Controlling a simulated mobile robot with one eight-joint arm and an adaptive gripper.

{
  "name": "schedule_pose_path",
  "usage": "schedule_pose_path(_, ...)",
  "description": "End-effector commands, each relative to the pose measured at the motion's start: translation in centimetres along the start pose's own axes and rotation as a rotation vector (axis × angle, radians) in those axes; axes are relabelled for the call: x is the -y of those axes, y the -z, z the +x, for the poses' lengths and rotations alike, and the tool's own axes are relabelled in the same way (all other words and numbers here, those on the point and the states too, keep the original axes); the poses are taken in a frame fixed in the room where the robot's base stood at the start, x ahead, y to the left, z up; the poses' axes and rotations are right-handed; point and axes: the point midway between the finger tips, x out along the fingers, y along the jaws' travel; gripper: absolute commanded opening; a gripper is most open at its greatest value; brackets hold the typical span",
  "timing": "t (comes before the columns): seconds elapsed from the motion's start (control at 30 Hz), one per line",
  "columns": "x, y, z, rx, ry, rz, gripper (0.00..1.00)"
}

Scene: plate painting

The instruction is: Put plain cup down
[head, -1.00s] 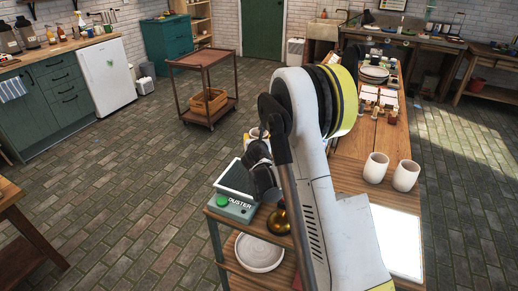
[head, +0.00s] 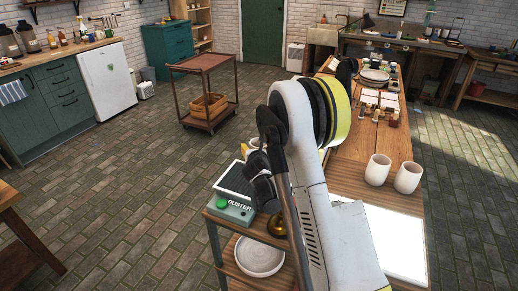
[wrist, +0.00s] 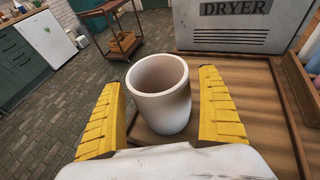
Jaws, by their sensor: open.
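A plain off-white cup (wrist: 158,100) shows in the wrist view, upright on a wooden surface (wrist: 235,68) in front of the dryer. My gripper (wrist: 162,104) is open, with one yellow finger on each side of the cup. A gap shows on the left of the cup; the right finger is close to it, and I cannot tell whether it touches. In the head view this cup and my fingers are hidden behind my arm. Two similar white cups (head: 377,170) (head: 407,178) stand on the wooden table in the head view.
The grey dryer (wrist: 240,27) stands just behind the cup. A raised wooden edge (wrist: 304,110) runs along the right. Stacked plates (head: 374,75) stand farther back.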

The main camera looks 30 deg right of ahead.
Motion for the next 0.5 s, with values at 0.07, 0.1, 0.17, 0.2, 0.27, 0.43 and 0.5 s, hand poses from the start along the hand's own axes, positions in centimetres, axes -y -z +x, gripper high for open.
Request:
schedule_pose_path(0.07, 0.0, -0.4, -0.1, 0.000, 0.000, 0.000, 0.88)
schedule_pose_path(0.1, 0.0, -0.4, -0.5, 0.000, -0.001, 0.000, 0.88)
schedule_pose_path(0.17, -0.1, -0.4, -1.5, 0.000, -0.001, 0.000, 0.88)
schedule_pose_path(0.2, -0.1, -0.5, -2.3, 0.000, -0.002, 0.000, 0.88)
schedule_pose_path(0.27, -0.1, -0.5, -3.7, 0.000, -0.002, -0.001, 0.88)
schedule_pose_path(0.43, -0.1, -0.5, -7.7, 0.000, -0.002, -0.001, 0.88)
schedule_pose_path(0.5, -0.1, -0.5, -9.1, 0.000, -0.002, -0.001, 0.88)
